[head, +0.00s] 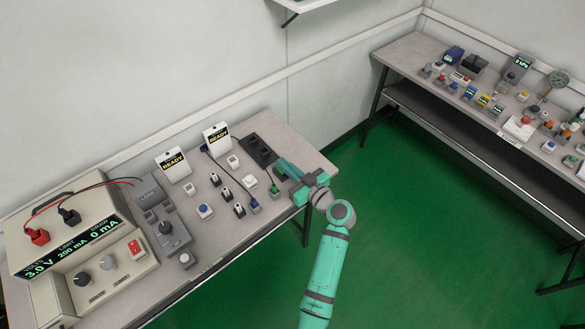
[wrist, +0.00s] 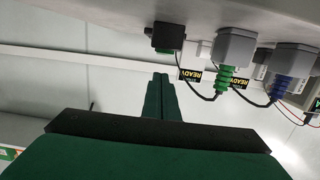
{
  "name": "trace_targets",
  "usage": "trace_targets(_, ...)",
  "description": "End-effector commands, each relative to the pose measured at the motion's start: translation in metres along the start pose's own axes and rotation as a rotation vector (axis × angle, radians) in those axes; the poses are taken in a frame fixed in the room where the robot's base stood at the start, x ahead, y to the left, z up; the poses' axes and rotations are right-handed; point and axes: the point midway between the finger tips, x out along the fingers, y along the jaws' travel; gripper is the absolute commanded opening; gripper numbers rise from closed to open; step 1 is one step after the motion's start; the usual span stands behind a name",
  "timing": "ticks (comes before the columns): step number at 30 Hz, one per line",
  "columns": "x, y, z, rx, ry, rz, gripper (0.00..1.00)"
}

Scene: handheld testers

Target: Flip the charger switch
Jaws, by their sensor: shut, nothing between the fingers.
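My gripper (head: 281,165) is at the right end of the near bench, its fingers shut and empty beside a black block (head: 257,150). In the wrist view the shut fingers (wrist: 160,92) point up the picture, below a small black box (wrist: 165,37) and apart from it in the picture. Which part is the charger switch I cannot tell. A small grey unit with a green ribbed boot (head: 274,188) stands just left of my gripper; it shows in the wrist view (wrist: 233,60). A similar unit with a blue boot (head: 255,204) stands nearer the bench's front edge.
The near bench (head: 300,140) also holds READY signs (head: 217,137), several small switches and buttons, a grey control box (head: 165,225) and a power supply (head: 80,235). A second bench (head: 400,48) with many testers stands at the right. Green floor (head: 400,200) between them is clear.

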Motion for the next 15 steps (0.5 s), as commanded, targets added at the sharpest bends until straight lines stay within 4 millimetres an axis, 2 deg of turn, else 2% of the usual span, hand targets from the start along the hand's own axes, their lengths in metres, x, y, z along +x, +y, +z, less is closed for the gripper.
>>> trace_targets(6, 0.005, 0.001, 0.02, 0.0, 0.001, 0.001, 0.0)
trace_targets(15, 0.005, 0.001, 0.024, -0.001, 0.002, 0.001, 0.0)
